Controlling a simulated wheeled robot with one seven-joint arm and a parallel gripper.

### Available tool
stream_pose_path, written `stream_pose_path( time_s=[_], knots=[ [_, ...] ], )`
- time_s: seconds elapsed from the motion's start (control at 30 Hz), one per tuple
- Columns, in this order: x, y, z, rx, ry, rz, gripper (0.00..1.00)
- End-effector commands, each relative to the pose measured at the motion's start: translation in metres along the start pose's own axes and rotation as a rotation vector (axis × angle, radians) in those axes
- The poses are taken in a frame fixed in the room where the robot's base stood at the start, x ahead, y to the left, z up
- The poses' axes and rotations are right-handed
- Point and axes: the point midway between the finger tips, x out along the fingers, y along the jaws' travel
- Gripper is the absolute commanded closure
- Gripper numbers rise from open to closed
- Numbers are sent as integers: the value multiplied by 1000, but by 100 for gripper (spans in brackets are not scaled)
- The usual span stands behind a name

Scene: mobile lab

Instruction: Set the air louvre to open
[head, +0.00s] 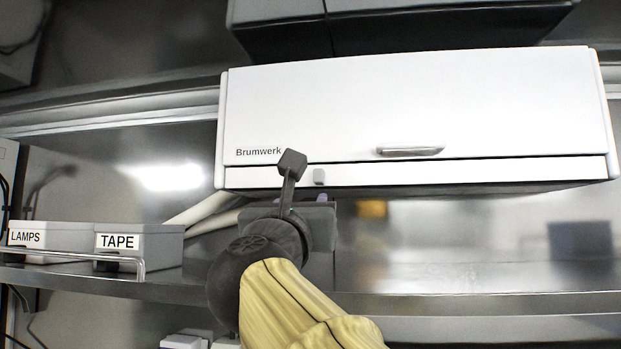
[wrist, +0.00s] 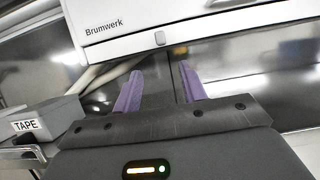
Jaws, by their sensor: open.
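The white Brumwerk air unit (head: 400,105) hangs above the shelf in the head view. A narrow white strip (head: 480,172), which looks like the louvre, runs along its lower front and lies about flush with it. A small grey tab (head: 319,177) sits near the strip's left end; it also shows in the wrist view (wrist: 159,38). My gripper (wrist: 158,85) is open, its two purple fingers apart with nothing between them. The fingers point up toward the unit's underside, below the tab, and appear clear of it. In the head view my arm hides most of the gripper.
A silver handle (head: 410,151) is on the unit's front panel. Grey boxes marked LAMPS (head: 55,238) and TAPE (head: 140,245) stand on the shelf (head: 450,303) at left, behind a metal rail (head: 75,256). Pale hoses (head: 205,210) run behind my gripper. The shelf at right looks clear.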

Motion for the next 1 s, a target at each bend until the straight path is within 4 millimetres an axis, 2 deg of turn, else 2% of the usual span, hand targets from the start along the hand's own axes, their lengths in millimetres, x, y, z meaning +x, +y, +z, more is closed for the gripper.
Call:
stream_pose_path(
  time_s=[0.6, 1.0],
  knots=[
    [88, -1, 4, 3, 2, 0, 58],
    [140, 0, 5, 3, 1, 2, 58]
  ],
)
